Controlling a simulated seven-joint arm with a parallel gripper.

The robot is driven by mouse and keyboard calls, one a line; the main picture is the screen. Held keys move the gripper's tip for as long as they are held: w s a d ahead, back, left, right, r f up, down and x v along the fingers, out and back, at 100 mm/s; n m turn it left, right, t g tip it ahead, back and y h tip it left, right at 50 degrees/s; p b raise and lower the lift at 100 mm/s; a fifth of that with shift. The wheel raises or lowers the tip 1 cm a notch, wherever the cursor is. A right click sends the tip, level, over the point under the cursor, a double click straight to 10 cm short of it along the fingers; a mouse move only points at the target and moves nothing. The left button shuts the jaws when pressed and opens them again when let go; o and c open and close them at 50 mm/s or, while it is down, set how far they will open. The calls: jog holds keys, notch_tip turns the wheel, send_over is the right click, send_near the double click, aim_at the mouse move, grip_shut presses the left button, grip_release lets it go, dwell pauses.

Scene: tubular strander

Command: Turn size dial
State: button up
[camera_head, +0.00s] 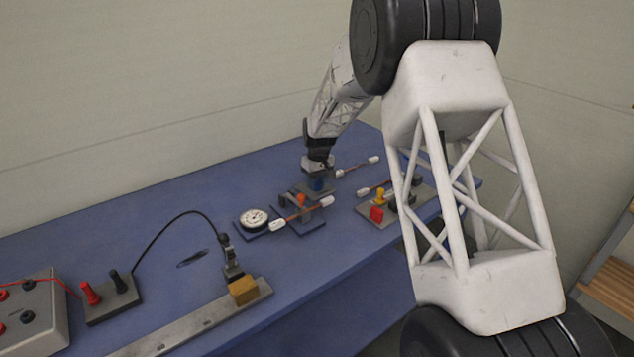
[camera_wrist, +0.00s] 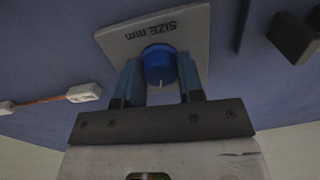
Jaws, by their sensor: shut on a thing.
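The size dial is a round blue knob (camera_wrist: 158,64) on a grey plate (camera_wrist: 112,38) marked "SIZE mm", which reads upside down in the wrist view. A short pale mark shows on the knob's near side. My gripper (camera_wrist: 160,80) has its two blue fingers on either side of the knob and is shut on it. In the head view my gripper (camera_head: 317,181) points down at the back of the blue bench. There the dial is mostly hidden behind my gripper and the fixtures in front.
A white-faced gauge (camera_head: 254,218) and a fixture with an orange knob (camera_head: 301,200) stand close in front of my gripper. A panel with red and yellow controls (camera_head: 377,213) is to the right. A long metal rail (camera_head: 190,326) lies front left. Bare blue bench (camera_head: 120,220) lies left.

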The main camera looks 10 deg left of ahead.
aim_at(318, 182)
jog(key=o, duration=0.9)
jog(key=shift+w+d+r, duration=0.1)
jog(key=shift+d+r, duration=0.05)
jog(key=shift+r, duration=3.75)
